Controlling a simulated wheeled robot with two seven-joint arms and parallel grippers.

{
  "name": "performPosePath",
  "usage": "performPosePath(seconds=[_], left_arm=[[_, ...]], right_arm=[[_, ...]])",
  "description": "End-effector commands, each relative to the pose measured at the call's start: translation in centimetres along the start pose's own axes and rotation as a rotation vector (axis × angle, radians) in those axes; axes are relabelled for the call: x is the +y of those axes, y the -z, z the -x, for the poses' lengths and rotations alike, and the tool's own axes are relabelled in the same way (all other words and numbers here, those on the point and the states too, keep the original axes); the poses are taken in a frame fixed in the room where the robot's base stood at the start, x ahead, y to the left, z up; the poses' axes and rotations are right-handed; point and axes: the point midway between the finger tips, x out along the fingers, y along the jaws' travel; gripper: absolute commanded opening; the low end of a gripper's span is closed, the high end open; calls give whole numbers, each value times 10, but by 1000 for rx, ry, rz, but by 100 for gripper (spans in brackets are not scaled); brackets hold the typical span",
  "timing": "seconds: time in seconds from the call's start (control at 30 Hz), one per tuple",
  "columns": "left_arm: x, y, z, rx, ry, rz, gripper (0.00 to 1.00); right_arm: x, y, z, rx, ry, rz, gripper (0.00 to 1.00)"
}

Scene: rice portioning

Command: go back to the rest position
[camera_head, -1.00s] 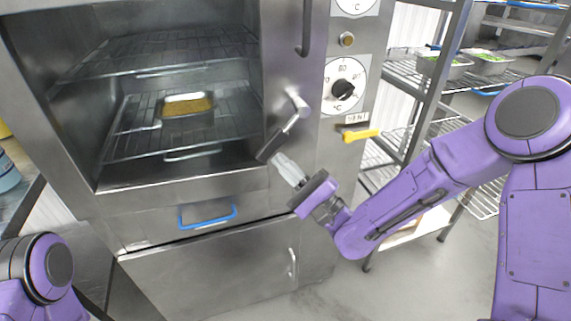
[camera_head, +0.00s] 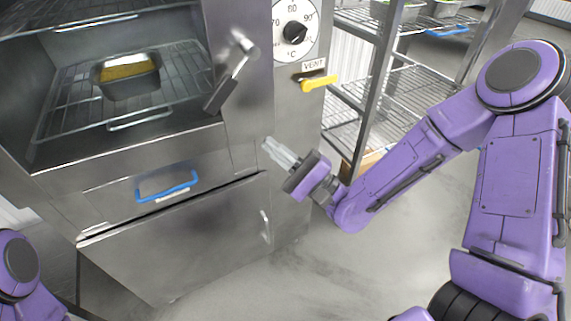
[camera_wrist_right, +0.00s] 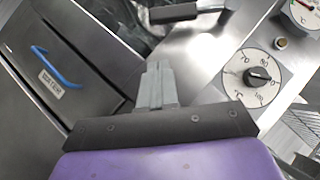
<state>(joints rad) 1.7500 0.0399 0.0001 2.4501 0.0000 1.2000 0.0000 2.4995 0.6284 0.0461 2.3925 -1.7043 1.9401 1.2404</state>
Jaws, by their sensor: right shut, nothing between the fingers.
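My right gripper (camera_head: 270,146) is shut and empty in the head view. It is in front of the oven's right front panel, below the oven's lever handle (camera_head: 231,77). In the right wrist view its closed fingers (camera_wrist_right: 157,75) point toward the steel front, with nothing between them. My left arm shows only as a purple part at the lower left of the head view. Its gripper is out of frame.
The steel oven stands open with a pan of yellow food (camera_head: 129,82) on its wire rack (camera_head: 70,119). A blue drawer handle (camera_head: 167,187), dial (camera_head: 295,32) and yellow vent lever (camera_head: 319,83) are close by. A wire shelf (camera_head: 395,92) stands behind my right arm. The floor at centre is clear.

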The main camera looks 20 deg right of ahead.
Motion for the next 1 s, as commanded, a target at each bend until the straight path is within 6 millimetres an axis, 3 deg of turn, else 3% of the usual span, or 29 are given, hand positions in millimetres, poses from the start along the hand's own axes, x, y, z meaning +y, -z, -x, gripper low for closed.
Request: performPosePath(seconds=[0.2,0.37,0.47,0.57,0.67,0.77,0.83,0.9,1.0], left_arm=[[0,-3,-7,0,0,0,100],[0,-3,-6,0,0,0,100],[0,-3,-6,0,0,0,100],[0,-3,-6,0,0,0,100],[0,-1,-4,0,0,0,100],[0,1,3,0,0,0,100],[-1,4,8,0,0,0,100],[-1,6,14,0,0,0,100],[-2,9,21,0,0,0,100]], right_arm=[[2,0,27,0,2,-1,0],[2,-1,29,0,1,2,0],[5,-1,29,0,-14,88,0],[12,28,31,140,-81,354,0],[36,72,48,345,-291,647,0],[77,114,99,512,-648,873,0],[108,132,152,581,-953,982,0],[133,138,211,608,-1256,1041,0],[157,124,294,595,-1638,1052,0]])
